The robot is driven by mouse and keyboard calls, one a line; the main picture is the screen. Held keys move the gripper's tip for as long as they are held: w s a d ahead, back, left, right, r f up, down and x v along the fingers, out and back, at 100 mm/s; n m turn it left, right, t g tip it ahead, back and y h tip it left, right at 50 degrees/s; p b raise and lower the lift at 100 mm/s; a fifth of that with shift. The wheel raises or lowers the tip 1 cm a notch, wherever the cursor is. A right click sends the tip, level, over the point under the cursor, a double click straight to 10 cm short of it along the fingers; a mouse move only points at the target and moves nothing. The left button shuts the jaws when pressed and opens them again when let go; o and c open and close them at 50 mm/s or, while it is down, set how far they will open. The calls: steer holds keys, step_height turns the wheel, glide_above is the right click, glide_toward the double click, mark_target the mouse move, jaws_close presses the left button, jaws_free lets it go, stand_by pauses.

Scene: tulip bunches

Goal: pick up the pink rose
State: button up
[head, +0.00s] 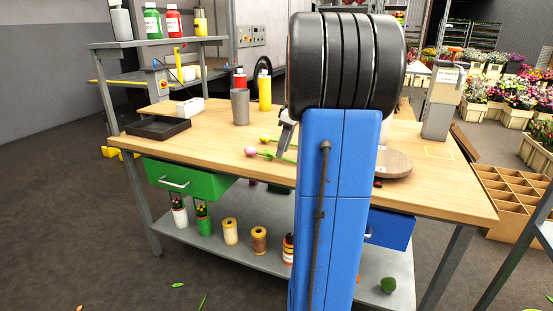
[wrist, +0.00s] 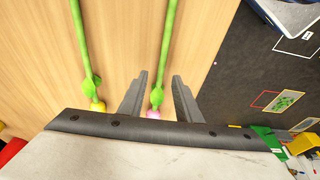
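The pink flower (head: 250,151) lies on the wooden table, its green stem running right until my arm hides it. In the wrist view its pink bloom (wrist: 154,113) is partly hidden by my gripper's body. My gripper (wrist: 160,76) is open, pointing down, with this stem seen between its two fingers and gaps on both sides. Part of my gripper (head: 286,132) also shows in the head view, beside my arm, close to the flowers. A yellow flower (head: 264,139) lies just behind the pink one; its bloom (wrist: 97,105) is outside the left finger in the wrist view.
A grey cup (head: 240,106) and a yellow bottle (head: 265,91) stand behind the flowers. A black tray (head: 158,128) lies at the left. A round wooden board (head: 395,163) and a grey container (head: 439,115) are at the right. The table's front left is clear.

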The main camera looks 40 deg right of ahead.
steer(key=shift+x, duration=1.35)
steer(key=shift+c, duration=0.7)
jaws_close()
